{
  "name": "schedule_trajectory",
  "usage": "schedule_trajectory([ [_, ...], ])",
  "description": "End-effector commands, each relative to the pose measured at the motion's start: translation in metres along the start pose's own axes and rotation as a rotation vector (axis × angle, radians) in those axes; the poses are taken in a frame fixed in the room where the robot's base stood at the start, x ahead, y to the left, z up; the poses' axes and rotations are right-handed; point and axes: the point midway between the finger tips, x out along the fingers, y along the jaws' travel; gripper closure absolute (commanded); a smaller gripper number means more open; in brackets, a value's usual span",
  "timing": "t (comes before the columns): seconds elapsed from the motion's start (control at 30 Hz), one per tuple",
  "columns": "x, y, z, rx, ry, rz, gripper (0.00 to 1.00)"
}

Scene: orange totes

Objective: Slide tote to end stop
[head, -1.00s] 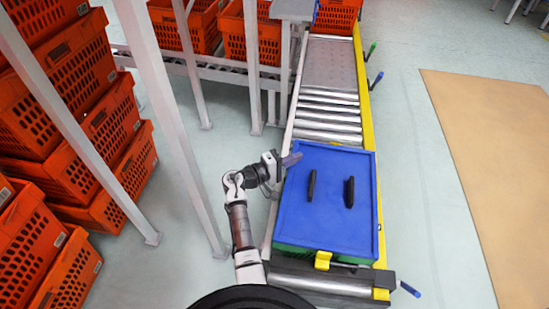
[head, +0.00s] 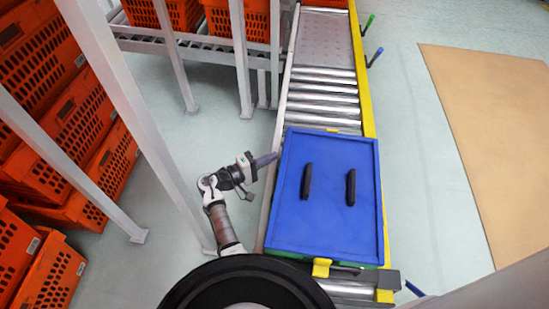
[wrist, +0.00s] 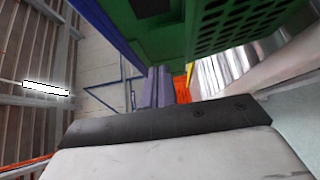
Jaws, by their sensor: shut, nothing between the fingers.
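The tote (head: 325,220) lies on the roller conveyor near its near end. It has a blue top with two dark handles and green sides. Its green perforated side (wrist: 225,30) fills the upper wrist view. A yellow block (head: 321,267) sits at the tote's near edge; I cannot tell whether they touch. A dark end piece (head: 388,280) shows at the near right corner. My gripper (head: 272,159) is shut and empty beside the tote's left edge, toward its far end. Its purplish fingers (wrist: 157,88) show below the green side; contact is unclear.
Bare rollers (head: 320,95) lie beyond the tote, with a yellow rail (head: 359,60) on the right. Orange totes (head: 65,140) are stacked at the left behind grey posts (head: 130,110). A tan board (head: 490,150) lies on the floor at the right.

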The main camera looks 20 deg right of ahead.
Motion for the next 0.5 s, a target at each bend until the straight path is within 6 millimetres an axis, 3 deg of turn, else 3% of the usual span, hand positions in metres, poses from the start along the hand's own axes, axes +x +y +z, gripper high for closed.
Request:
schedule_trajectory([
  [0.5,-0.0062,0.0042,0.0033,0.002,0.000,0.001,1.00],
])
